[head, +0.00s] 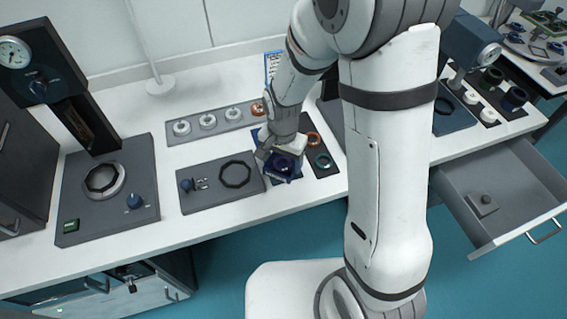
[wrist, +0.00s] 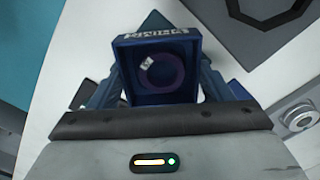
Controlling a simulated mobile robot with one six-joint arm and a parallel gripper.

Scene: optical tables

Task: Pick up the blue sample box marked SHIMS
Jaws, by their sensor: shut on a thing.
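The blue sample box (wrist: 124,91) is in the wrist view, between my gripper's fingers. It is an open-topped dark blue box with pale lettering on its far rim, too blurred to read surely. A dark purple ring and a small white tag lie inside it. My gripper (wrist: 158,92) is shut on the box, one finger at each side. In the head view the box (head: 284,166) shows below my gripper (head: 278,158), over the white bench. The wrist partly covers it there. I cannot tell whether the box touches the surface below.
A grey plate (head: 215,198) with a black ring lies left of the box. A dark strip (head: 317,148) with an orange and a green ring lies right. A grey tray (head: 225,119) of rings is behind. An open drawer (head: 500,200) juts out at the right.

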